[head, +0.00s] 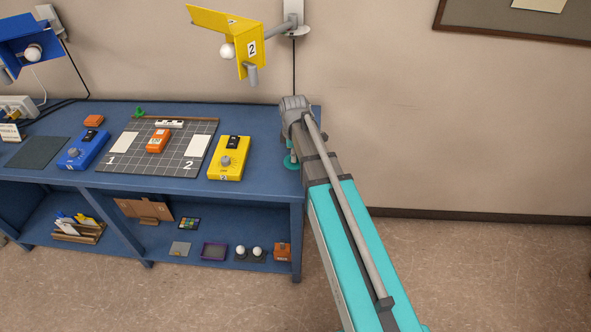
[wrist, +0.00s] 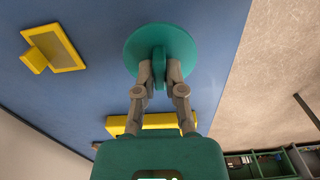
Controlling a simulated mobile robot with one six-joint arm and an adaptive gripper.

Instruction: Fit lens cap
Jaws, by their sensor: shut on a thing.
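My gripper (wrist: 159,68) is shut on the upright fin of a teal disc (wrist: 185,45), which looks like the lens cap. The disc is over the blue table top near its edge; whether it touches the table I cannot tell. In the head view a bit of the teal disc (head: 290,162) shows at the table's right end, mostly hidden behind my arm. An orange device (head: 157,141) lies on the grey gridded mat (head: 180,160); no lens can be made out on it.
A yellow control box (head: 228,160) and a blue one (head: 83,150) flank the mat on the blue table (head: 270,130). A yellow lamp (head: 235,45) overhangs from the wall. A yellow framed piece (wrist: 52,48) shows in the wrist view. Floor right of the table is clear.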

